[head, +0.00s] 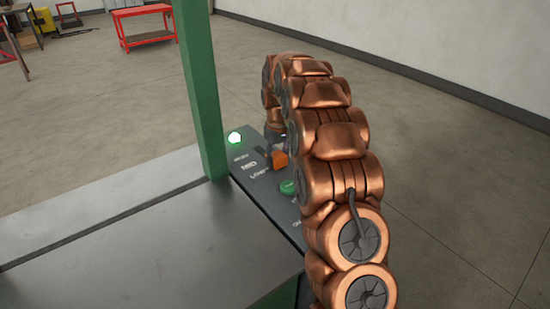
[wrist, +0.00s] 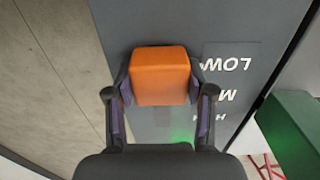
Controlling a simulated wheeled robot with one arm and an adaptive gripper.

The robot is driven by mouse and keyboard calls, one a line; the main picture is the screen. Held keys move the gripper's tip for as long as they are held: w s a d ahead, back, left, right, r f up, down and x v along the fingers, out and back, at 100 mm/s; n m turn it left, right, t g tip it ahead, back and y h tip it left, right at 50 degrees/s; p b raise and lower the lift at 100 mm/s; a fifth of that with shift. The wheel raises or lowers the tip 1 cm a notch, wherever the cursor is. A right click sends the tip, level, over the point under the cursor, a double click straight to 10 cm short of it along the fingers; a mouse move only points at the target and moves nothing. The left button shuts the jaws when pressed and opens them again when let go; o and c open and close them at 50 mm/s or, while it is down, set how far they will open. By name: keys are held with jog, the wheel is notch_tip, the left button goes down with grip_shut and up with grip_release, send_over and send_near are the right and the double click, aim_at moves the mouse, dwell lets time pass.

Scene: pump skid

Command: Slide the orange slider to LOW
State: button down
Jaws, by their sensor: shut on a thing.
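The orange slider (head: 279,159) stands up from the dark control panel, with its printed labels to the left in the head view. In the wrist view the orange slider (wrist: 160,75) lies between the two fingers of my gripper (wrist: 161,92), which are closed against its sides. The LOW label (wrist: 226,63) reads upside down there, and the slider appears about level with it. The MED label (head: 249,164) and the LOW label (head: 258,175) also show in the head view. My arm hides much of my gripper (head: 276,148) there.
A green post (head: 200,90) rises beside the panel, by a grey metal deck (head: 190,250). The floor beyond is open, with a red cart (head: 146,25) far off.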

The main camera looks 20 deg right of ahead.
aim_at(278, 155)
jog(key=shift+s, duration=0.15)
jog(key=shift+c, duration=2)
grip_release()
notch_tip(278, 155, up, 11)
jog(key=shift+r, duration=0.5)
